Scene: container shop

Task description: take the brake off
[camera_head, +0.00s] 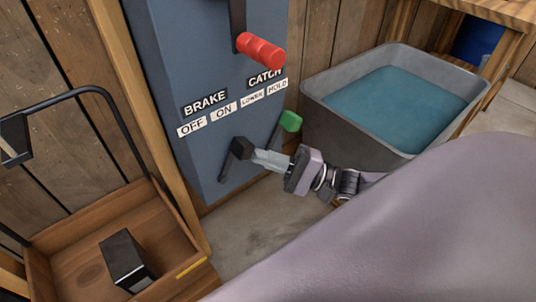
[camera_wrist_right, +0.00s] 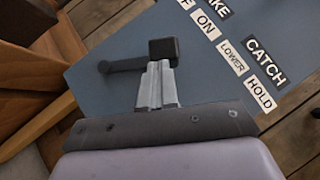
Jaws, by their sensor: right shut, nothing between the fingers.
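The brake lever has a black knob (camera_head: 241,148) and a dark arm that leans up to the right from its lower pivot, toward the ON side. It stands on a blue panel (camera_head: 190,60) under the labels BRAKE, OFF and ON. My right gripper (camera_head: 258,157) is shut with nothing between its fingers. Its fingertips are at the black knob; I cannot tell if they touch. In the right wrist view the shut fingers (camera_wrist_right: 160,72) point at the knob (camera_wrist_right: 163,48), and the lever arm (camera_wrist_right: 122,65) runs left from it. My left gripper is not in view.
The catch lever with a green knob (camera_head: 290,121) stands just right of my right gripper. A crank with a red handle (camera_head: 260,50) is above. A grey tub (camera_head: 340,130) of water is at right. A wooden crate (camera_head: 60,215) holding a dark block (camera_head: 127,262) is at lower left.

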